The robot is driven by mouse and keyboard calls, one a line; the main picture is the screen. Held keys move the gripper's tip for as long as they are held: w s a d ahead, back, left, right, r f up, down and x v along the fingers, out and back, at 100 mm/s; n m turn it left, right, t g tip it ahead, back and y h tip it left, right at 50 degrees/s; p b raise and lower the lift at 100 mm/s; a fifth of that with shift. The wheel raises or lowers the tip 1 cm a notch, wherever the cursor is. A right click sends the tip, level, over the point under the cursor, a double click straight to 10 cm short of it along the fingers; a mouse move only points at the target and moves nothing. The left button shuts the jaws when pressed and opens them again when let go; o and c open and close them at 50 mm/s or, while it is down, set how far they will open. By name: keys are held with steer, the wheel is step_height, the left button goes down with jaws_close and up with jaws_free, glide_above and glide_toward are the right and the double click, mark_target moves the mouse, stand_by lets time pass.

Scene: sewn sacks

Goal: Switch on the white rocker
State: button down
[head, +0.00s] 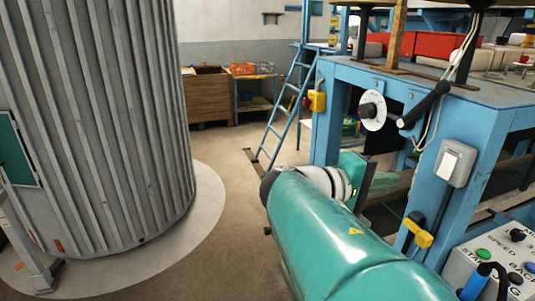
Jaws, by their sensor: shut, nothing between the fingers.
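The white rocker (449,162) sits in a grey switch box fixed to the front of a blue bench leg, at the right of the head view. It faces the camera at a slant, and I cannot tell which side of it is pressed in. My teal arm fills the lower middle, below and to the left of the rocker, and nothing of it touches the switch box. My gripper's fingers do not show.
The blue bench (395,84) carries a round white dial (372,111), a black lever (423,105) and hanging white cables. A grey control box (492,268) with buttons stands at lower right. A ribbed grey cylinder (88,120) fills the left; open floor lies between.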

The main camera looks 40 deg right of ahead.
mark_target(442, 175)
steer(key=x, duration=1.4)
steer(key=shift+a, duration=0.1)
steer(key=shift+s+d, duration=0.15)
steer(key=shift+d, duration=0.05)
steer(key=shift+f, duration=0.1)
